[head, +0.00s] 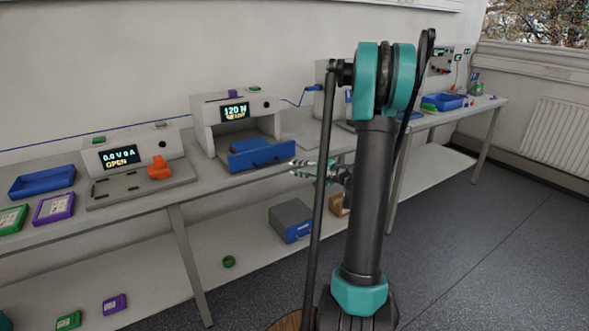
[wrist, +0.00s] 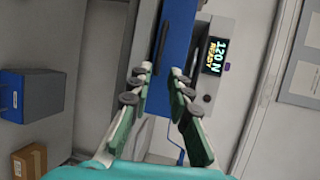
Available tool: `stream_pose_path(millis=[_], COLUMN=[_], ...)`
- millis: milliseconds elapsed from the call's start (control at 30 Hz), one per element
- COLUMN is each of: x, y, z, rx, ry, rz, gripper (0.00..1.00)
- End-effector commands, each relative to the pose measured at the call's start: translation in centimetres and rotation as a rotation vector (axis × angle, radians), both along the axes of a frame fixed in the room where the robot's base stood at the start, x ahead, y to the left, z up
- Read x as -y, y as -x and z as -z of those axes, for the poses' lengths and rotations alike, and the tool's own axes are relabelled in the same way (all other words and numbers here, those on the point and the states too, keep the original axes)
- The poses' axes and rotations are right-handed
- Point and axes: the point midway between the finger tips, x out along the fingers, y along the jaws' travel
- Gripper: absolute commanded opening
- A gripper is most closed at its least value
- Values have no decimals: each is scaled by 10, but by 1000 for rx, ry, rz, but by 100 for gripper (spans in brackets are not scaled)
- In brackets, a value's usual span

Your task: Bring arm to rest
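My arm (head: 372,190) stands upright at the right of centre in the head view. My gripper (head: 312,168) reaches out to the left of it, near the front of the bench. In the wrist view my gripper (wrist: 160,74) shows two fingers apart with nothing between them. Beyond the fingertips is the press-like machine with a blue drawer (head: 262,153), which also fills the upper middle of the wrist view (wrist: 177,35). Its display (head: 235,112) reads "120 N" and "READY" in the wrist view (wrist: 215,55). I cannot tell the exact gap between fingertips and drawer.
A cycler (head: 130,155) reading "0.0 V 0 A OPEN" has an orange clamp (head: 159,168). A blue tray (head: 42,182) lies at the left, another (head: 445,102) at the far right. A grey-blue box (head: 291,220) sits on the lower shelf. The floor at right is clear.

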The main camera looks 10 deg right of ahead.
Motion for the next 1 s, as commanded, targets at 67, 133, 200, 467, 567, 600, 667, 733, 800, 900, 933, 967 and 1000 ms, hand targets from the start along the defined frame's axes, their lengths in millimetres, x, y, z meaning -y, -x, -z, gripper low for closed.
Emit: stream_pose_path(millis=[67,133,200,467,567,600,667,733,800,900,933,967,1000], x=[0,-1,-5,-57,-75,-81,-87,-93,-95,-94,-92,-90,-87], y=[0,0,3,54,87,100,121,146,171,206,217,228,241], z=[0,0,0,16,27,32,39,48,56,68,72,75,79], rx=[0,-1,-6,-87,-123,-137,-155,-174,-191,-210,-216,-221,-227], ry=[0,2,16,263,402,457,540,639,738,882,925,967,1024], rz=[0,0,-7,-104,-158,-179,-211,-248,-285,-337,-352,-368,-387], gripper=[19,19,19,19,19,19,19,19,19,19,19,19,19])
